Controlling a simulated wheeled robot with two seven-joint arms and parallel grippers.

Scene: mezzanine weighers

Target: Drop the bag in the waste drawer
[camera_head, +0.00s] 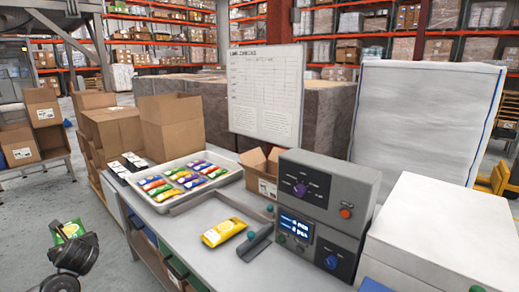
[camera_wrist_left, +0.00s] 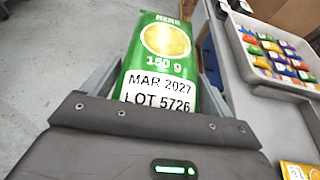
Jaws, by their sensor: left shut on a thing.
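My left gripper (camera_head: 70,238) is at the lower left of the head view, shut on a green bag (camera_head: 70,229). In the left wrist view the green bag (camera_wrist_left: 160,60) stands up between the two fingers, its face marked HERB, 150 g, MAR 2027 and LOT 5726. The gripper holds it over the floor, left of the bench and apart from it. Blue and green drawer-like parts (camera_head: 178,266) show under the bench's front edge. I cannot tell which is the waste drawer or whether it is open. My right gripper is not in view.
A white tray (camera_head: 166,208) of several coloured bags sits on the bench. A yellow bag (camera_head: 223,232) lies in front of a grey machine (camera_head: 325,195) with knobs and a lit display. A white box (camera_head: 440,230) stands at right. Cartons (camera_head: 115,128) stand behind; floor at left is clear.

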